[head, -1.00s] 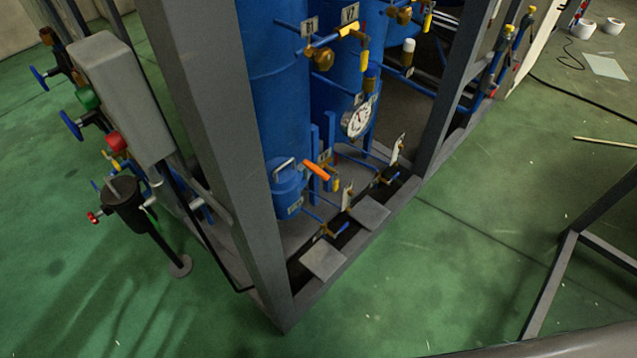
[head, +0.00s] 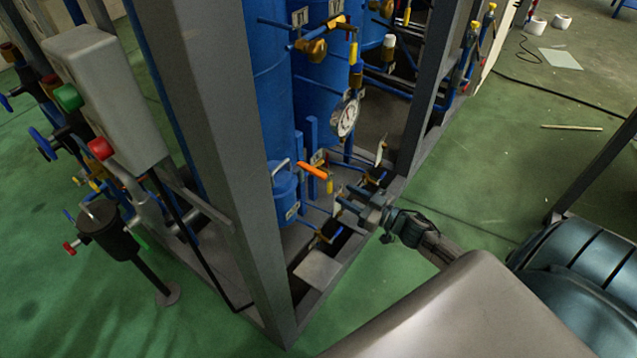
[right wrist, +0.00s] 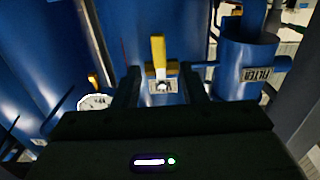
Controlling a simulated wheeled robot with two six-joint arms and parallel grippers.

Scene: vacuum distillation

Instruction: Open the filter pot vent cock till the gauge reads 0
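The blue filter pot (head: 284,192) stands low inside the rack frame; its FILTER label shows in the right wrist view (right wrist: 245,55). Beside it is a small cock with an orange handle (head: 313,171) and a yellow part (head: 329,185) below. In the right wrist view a yellow handle (right wrist: 158,48) stands above a small tag, in line with the gap between my fingers. The round white gauge (head: 346,116) hangs above right of the pot; its reading is too small to tell. My right gripper (head: 345,200) is open and empty, right of the pot. My left gripper is out of view.
A grey rack post (head: 235,170) stands left of the pot, another post (head: 430,90) to the right. Other valves and blue pipes are close around. A grey control box (head: 105,95) and a black pot (head: 105,235) are at left.

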